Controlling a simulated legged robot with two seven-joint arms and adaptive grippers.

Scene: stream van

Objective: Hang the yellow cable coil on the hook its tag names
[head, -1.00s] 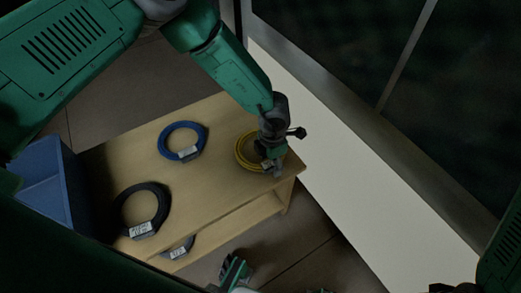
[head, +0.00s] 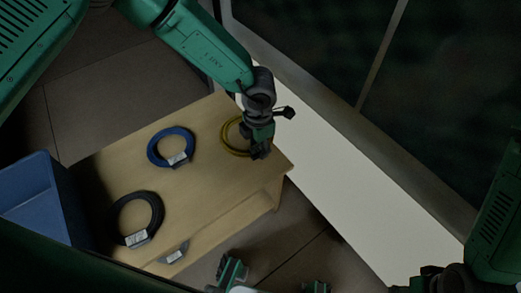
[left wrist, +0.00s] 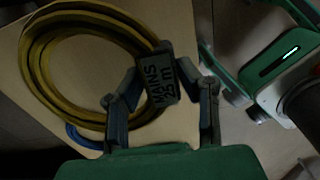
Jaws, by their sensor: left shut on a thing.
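The yellow cable coil (head: 228,146) is at the right end of the wooden bench, partly hidden by my left gripper (head: 259,152). In the left wrist view the coil (left wrist: 38,65) is large, and its dark tag (left wrist: 162,80) reads "MAINS 25 m". My left gripper (left wrist: 160,88) is shut on the coil at its tag, one finger on each side. The gap between coil and bench top is hard to judge. No hook shows.
The wooden bench (head: 205,190) also holds a blue coil (head: 157,137) and a black coil (head: 116,213), both tagged. Another tagged coil (head: 174,254) lies partly hidden below. A blue bin (head: 45,185) stands left. A white ledge (head: 325,180) and dark window run along the right.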

